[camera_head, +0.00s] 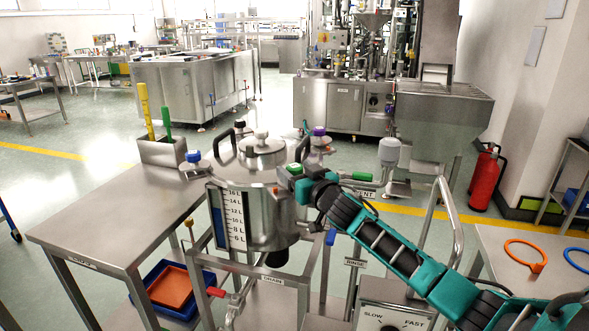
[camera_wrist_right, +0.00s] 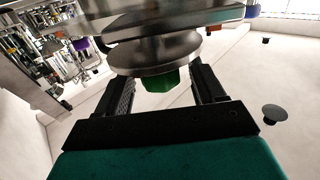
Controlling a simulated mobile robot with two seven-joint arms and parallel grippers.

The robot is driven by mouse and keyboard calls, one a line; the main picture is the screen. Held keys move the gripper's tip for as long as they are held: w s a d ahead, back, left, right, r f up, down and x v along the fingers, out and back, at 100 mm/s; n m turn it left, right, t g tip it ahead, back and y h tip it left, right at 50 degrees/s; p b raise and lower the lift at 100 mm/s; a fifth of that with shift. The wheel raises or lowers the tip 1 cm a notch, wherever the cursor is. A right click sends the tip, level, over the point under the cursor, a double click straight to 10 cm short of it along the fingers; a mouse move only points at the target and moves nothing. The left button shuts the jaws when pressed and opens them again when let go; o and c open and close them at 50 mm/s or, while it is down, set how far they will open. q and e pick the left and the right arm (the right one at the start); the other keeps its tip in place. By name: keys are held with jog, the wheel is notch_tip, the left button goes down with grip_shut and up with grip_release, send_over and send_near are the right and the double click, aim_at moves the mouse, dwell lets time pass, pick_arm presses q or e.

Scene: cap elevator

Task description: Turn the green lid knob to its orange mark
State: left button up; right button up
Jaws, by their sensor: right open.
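The green knob (camera_wrist_right: 162,82) shows in the wrist view below a round metal disc. My right gripper (camera_wrist_right: 162,76) is open, with one black finger on each side of the knob and a visible gap to each. In the head view my right gripper (camera_head: 292,182) is at the right front of the steel vessel (camera_head: 262,215), near its lid (camera_head: 262,147). I cannot make out the orange mark clearly in either view. My left gripper is not in view.
Blue (camera_head: 193,156) and purple (camera_head: 319,131) knobs stand around the lid, with black handles. A steel table (camera_head: 110,215) is at the left, with a holder (camera_head: 162,152) of yellow and green tools. Pipes and a control box (camera_head: 390,318) crowd the front right.

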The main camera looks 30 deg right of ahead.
jog(key=shift+w, duration=0.7)
jog(key=c, duration=1)
jog(key=shift+o, duration=0.2)
